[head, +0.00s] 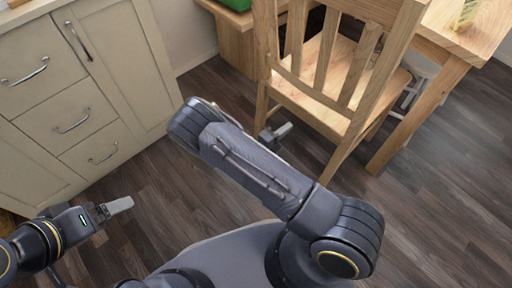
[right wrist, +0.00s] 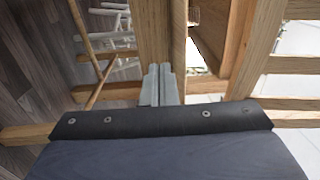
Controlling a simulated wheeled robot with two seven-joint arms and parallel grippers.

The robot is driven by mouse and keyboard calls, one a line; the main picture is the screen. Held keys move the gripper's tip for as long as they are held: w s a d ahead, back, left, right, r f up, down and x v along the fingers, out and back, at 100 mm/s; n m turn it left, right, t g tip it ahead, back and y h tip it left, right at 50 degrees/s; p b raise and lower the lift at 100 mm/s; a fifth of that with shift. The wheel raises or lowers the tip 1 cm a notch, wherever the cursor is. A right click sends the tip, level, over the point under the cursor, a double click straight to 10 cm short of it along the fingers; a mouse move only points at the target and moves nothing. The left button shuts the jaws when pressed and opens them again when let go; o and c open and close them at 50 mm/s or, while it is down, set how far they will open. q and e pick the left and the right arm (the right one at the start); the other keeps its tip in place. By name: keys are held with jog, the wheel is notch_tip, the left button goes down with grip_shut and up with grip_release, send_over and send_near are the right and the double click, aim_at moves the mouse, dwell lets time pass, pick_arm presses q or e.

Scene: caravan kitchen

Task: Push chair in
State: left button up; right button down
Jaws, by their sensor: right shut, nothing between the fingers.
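The light wooden chair (head: 335,85) stands at the right of the head view, its slatted back towards me and its seat beyond. The wooden table (head: 440,75) is behind and to the right of it. My right gripper (head: 284,130) is shut and empty, low beside the chair's left rear leg. In the right wrist view its closed fingertips (right wrist: 160,80) point at an upright wooden post (right wrist: 154,35); I cannot tell whether they touch it. My left gripper (head: 118,206) is over the floor at lower left, away from the chair; its finger gap is unclear.
Cream cabinets with drawers (head: 70,90) line the left side. A wooden bench-like piece (head: 238,45) with a green item (head: 237,4) stands behind the chair. A white stool (head: 418,80) is under the table. Dark floor (head: 445,190) is clear at lower right.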

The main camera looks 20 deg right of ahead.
jog(key=v, duration=0.4)
jog(key=s+d+r+m+g+y, duration=0.3)
jog(key=s+r+m+g+y, duration=0.85)
jog(key=m, duration=1.15)
jog(key=s+a+r+m+t+y, duration=0.3)
jog(key=s+r+m+t+y, duration=0.15)
jog(key=r+m, duration=0.4)
jog(key=s+a+r+m+t+y, duration=0.35)
jog(key=r+m+t, duration=0.25)
jog(key=m, duration=0.5)
notch_tip(320, 180, up, 32)
jog(key=p, duration=3.2)
jog(key=shift+s+d+f+y, duration=0.2)
jog(key=shift+s+y, duration=0.2)
jog(key=shift+y, duration=0.05)
